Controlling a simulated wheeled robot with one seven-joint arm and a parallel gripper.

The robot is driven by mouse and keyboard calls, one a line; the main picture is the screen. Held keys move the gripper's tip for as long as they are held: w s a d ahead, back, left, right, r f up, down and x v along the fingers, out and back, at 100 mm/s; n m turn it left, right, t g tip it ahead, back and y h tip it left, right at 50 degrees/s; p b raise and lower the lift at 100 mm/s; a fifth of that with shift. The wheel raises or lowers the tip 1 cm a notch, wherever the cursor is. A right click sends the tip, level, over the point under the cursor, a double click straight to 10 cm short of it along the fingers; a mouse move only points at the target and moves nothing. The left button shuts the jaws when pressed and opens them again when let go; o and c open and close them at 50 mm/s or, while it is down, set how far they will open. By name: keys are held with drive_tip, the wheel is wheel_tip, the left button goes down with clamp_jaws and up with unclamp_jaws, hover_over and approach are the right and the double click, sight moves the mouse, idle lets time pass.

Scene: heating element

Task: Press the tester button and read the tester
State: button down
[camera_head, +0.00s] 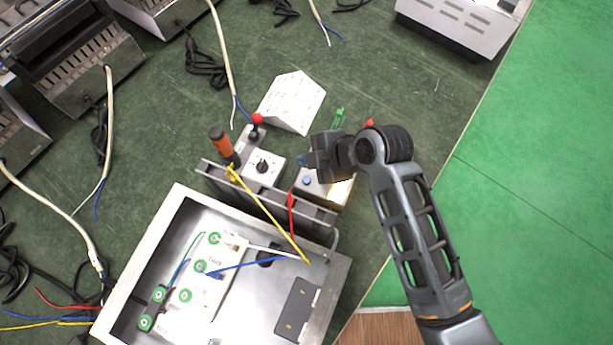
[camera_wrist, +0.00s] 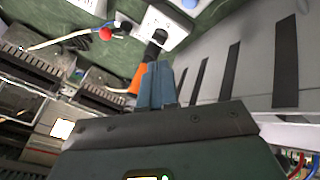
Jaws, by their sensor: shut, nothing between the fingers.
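The tester is probably the pale box (camera_head: 337,193) with a round blue button (camera_head: 307,180), standing behind the grey slotted rack. Part of its top is hidden by my gripper (camera_head: 308,161), which hovers over its far left side. The blue button also shows at the top edge of the wrist view (camera_wrist: 189,3), cut off by the frame. My gripper's blue-grey fingers (camera_wrist: 157,82) are shut and empty, and appear apart from the button. No tester reading is visible in either view.
A box with a black knob (camera_head: 263,166) stands left of the tester. An orange-handled tool (camera_head: 221,143) rises from the slotted rack (camera_head: 215,178). The open metal housing (camera_head: 128,262) with wires lies in front. A white folded card (camera_head: 292,100) lies behind; the green floor at right is clear.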

drive_tip(key=b, duration=0.3)
hover_over(308, 181)
wheel_tip(308, 181, down, 7)
drive_tip(key=shift+r, duration=0.1)
drive_tip(key=shift+f+b, duration=0.55)
drive_tip(key=shift+b, duration=0.1)
drive_tip(key=shift+f, duration=0.1)
idle(1.3)
drive_tip(key=shift+f+b, duration=0.3)
drive_tip(key=shift+b, duration=0.1)
drive_tip(key=shift+f+b, duration=0.4)
drive_tip(key=shift+f, duration=0.05)
idle(0.6)
drive_tip(key=shift+r, duration=0.1)
drive_tip(key=shift+r+p, duration=0.65)
drive_tip(key=shift+r, duration=0.1)
